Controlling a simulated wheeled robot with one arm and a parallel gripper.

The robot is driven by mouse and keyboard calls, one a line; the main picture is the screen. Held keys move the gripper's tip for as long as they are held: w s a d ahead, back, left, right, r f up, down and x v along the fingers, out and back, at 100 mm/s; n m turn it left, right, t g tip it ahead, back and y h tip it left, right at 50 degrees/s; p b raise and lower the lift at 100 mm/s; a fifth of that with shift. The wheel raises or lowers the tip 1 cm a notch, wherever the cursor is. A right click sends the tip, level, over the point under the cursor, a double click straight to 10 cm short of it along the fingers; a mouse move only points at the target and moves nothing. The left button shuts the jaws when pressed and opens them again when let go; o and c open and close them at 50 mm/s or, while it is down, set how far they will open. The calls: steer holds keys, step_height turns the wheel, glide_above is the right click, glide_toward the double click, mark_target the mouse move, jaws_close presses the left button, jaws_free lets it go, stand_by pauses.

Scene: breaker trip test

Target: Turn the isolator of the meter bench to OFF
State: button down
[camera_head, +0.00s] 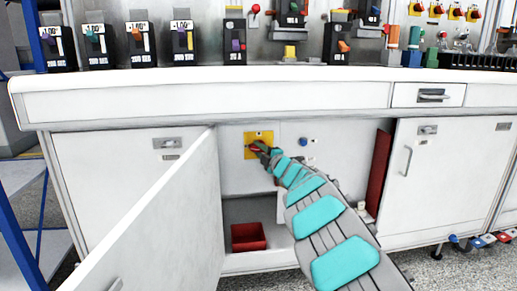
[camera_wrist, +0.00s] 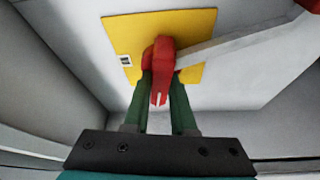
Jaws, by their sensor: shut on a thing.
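The isolator is a red rotary handle (camera_wrist: 161,62) on a yellow square plate (camera_head: 250,144), on a white panel inside the open cupboard under the bench (camera_head: 200,101). In the wrist view the yellow plate (camera_wrist: 196,30) fills the upper middle, with a small white label at its left. My gripper (camera_head: 263,150) reaches into the cupboard. In the wrist view its green fingers (camera_wrist: 162,92) are shut on the red handle, one on each side. The handle points down toward my gripper in that view. Any ON or OFF marking is too small to read.
The open white cupboard door (camera_head: 160,225) stands to the left of my arm. A blue knob (camera_head: 303,142) is right of the plate. A red bin (camera_head: 248,237) sits on the cupboard floor. Several breakers (camera_head: 137,45) stand on the bench top.

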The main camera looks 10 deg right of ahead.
mark_target(260, 151)
steer(key=shift+f+n+g, duration=0.1)
steer(key=shift+n+g, duration=0.3)
steer(key=shift+n, duration=0.5)
steer(key=c, duration=0.7)
jaws_free()
steer(key=shift+c, duration=0.2)
steer(key=v, duration=0.7)
steer(key=shift+s+d, duration=0.1)
steer(key=shift+s, duration=0.35)
